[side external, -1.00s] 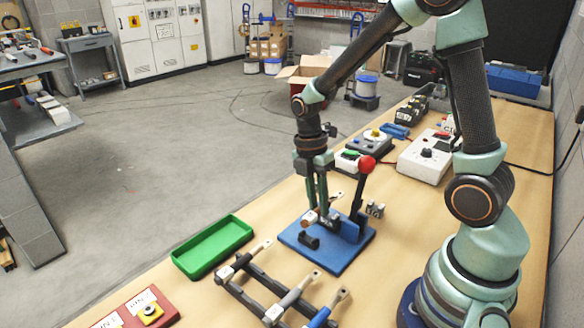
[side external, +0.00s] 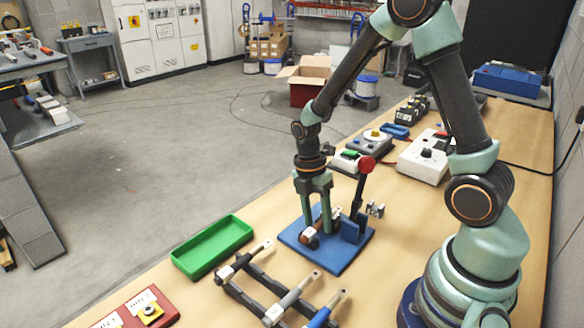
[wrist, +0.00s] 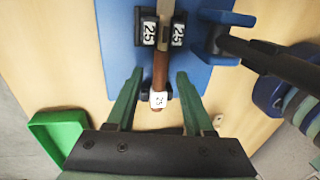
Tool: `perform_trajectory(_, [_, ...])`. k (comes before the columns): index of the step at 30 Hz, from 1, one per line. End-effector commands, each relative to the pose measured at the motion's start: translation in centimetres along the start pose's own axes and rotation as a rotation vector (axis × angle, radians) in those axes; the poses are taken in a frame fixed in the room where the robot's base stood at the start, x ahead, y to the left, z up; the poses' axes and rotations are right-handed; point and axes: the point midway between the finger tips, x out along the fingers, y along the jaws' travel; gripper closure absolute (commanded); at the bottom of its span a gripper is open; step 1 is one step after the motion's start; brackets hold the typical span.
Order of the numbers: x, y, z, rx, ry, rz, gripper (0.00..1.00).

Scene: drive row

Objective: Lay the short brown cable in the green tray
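The short brown cable (wrist: 160,66) lies on the blue base plate (wrist: 113,45) of a lever tool. Its far part runs between two black blocks labelled 25; its near end has a white tag. In the side view my gripper partly hides the cable (side external: 307,233). My gripper (side external: 318,230) points down over the plate. In the wrist view my gripper (wrist: 160,73) is open, one finger on each side of the cable with gaps. The green tray (side external: 235,226) looks empty and sits left of the plate; it also shows in the wrist view (wrist: 52,121).
The lever (side external: 359,190) with its red knob stands upright close right of my gripper. Black rails with several handled tools (side external: 290,295) lie in front. A red labelled block (side external: 160,300) is at front left. A white box (side external: 420,160) stands behind, right.

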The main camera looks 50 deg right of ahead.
Motion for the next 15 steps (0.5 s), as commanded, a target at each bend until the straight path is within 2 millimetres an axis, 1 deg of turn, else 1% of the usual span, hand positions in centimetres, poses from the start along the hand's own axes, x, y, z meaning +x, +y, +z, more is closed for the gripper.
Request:
perform_trajectory(8, [-0.2,0.0,0.0,0.0,0.0,0.001,0.48])
perform_trajectory(11, [-1.0,0.1,0.0,0.0,0.0,0.003,0.48])
perform_trajectory(15, [-3.3,-0.1,0.1,0.0,0.0,0.007,0.48])
